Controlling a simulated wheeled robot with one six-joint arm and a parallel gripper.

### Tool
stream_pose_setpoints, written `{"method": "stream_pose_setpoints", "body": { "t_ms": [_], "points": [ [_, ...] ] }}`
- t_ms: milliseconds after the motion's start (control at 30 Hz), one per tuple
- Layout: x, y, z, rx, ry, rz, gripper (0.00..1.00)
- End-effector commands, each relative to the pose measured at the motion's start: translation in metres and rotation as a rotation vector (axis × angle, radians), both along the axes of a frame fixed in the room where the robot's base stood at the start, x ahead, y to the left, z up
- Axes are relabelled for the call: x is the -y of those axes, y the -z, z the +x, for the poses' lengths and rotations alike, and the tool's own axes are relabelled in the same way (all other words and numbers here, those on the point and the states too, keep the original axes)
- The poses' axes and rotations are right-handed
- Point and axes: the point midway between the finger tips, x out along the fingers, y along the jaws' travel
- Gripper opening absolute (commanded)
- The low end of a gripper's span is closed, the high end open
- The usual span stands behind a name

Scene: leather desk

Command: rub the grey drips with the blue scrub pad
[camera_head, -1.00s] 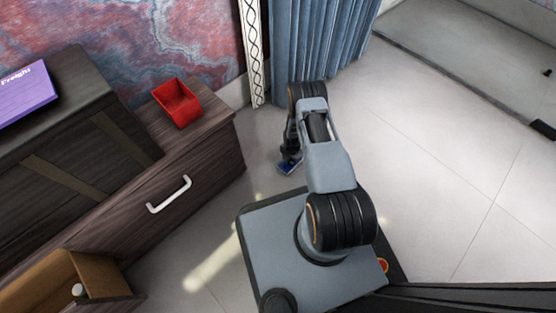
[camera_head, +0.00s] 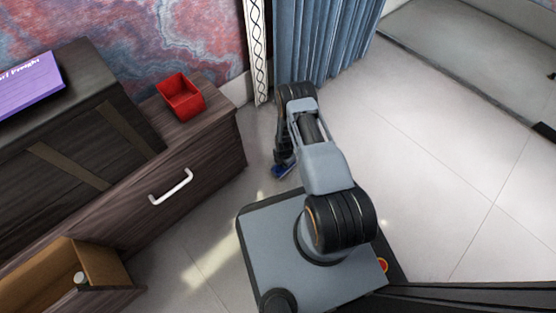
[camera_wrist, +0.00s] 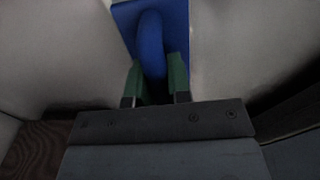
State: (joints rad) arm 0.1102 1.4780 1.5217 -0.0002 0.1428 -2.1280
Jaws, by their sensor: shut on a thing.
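The blue scrub pad (camera_wrist: 150,18) shows in the wrist view, with a raised blue handle (camera_wrist: 153,50) between the green fingertips of my gripper (camera_wrist: 157,80). My gripper is shut on that handle. In the head view the pad (camera_head: 284,170) is a small blue patch below the end of my arm, between the dresser and my base. My gripper (camera_head: 281,158) is small and partly hidden there. Whether the pad touches anything is not clear. I see no grey drips in either view.
A dark wooden dresser (camera_head: 215,150) with a white handle (camera_head: 171,188) stands at left. An open drawer (camera_head: 75,270) holds a small bottle. A blue curtain (camera_head: 325,40) hangs behind; tiled floor (camera_head: 440,150) is clear at right.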

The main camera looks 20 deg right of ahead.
Motion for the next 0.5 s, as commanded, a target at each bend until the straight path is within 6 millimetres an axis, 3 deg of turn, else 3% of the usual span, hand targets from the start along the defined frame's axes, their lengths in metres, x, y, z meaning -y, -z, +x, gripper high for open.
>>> {"method": "stream_pose_setpoints", "body": {
  "t_ms": [333, 500],
  "points": [
    [-0.024, 0.002, -0.003, 0.000, 0.010, 0.000, 0.00],
    [-0.026, -0.023, -0.003, 0.001, 0.011, 0.000, 0.00]
  ]
}}
